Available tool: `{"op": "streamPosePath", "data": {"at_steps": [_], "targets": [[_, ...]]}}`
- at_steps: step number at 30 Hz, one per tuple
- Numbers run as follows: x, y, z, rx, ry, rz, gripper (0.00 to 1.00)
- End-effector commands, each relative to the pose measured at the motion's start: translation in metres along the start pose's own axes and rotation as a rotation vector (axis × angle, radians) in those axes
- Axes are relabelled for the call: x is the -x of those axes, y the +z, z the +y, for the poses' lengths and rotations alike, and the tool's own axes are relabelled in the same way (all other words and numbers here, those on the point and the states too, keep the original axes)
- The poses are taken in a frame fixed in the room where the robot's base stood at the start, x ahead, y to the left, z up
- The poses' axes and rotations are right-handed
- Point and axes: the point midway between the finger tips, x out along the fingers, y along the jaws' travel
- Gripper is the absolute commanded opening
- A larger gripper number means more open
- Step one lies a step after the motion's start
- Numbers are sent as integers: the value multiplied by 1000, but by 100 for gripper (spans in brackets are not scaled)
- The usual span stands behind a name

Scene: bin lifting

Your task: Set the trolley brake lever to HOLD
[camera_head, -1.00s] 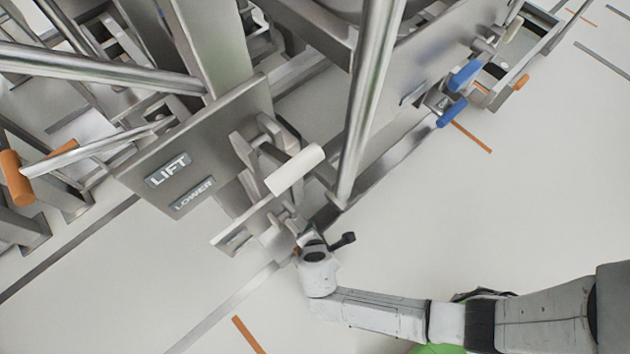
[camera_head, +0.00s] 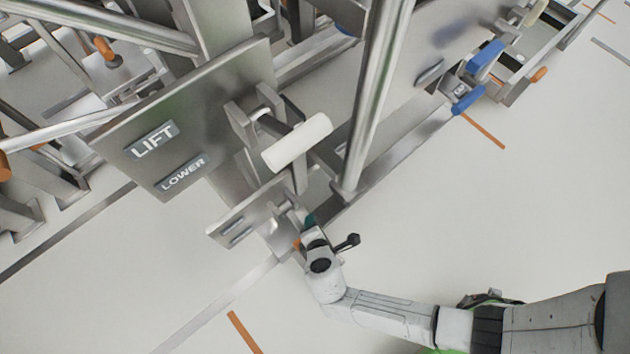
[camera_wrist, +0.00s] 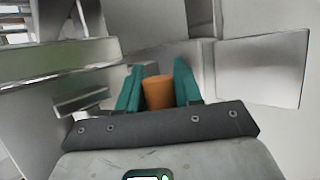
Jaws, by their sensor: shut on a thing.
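An orange grip (camera_wrist: 158,92), which looks like the end of the trolley brake lever, sits between the two teal fingers of my gripper (camera_wrist: 158,80) in the wrist view. The fingers are shut on it from both sides. In the head view my gripper (camera_head: 308,224) is low beside the trolley's frame, just right of a small metal plate (camera_head: 243,216). Only a sliver of orange (camera_head: 297,243) shows there beside my wrist. The rest of the lever is hidden, and no HOLD marking is readable.
A larger plate (camera_head: 205,110) marked LIFT and LOWER stands above, with a white handle (camera_head: 297,143) beside it. A steel post (camera_head: 372,95) rises right of the gripper. Blue pedals (camera_head: 485,58) are further back right. The floor (camera_head: 480,230) at right is clear.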

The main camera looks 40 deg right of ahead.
Motion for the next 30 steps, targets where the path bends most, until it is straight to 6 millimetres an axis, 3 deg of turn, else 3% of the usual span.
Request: {"op": "streamPosePath", "data": {"at_steps": [8, 9, 15, 24, 30], "targets": [[0, -2, 8, -4, 12, 2, 0], [0, -2, 8, -4, 12, 2, 35], [0, -2, 7, -4, 11, 2, 55], [3, -1, 5, -2, 6, 1, 55], [31, 0, 6, 0, 6, 2, 55]]}}
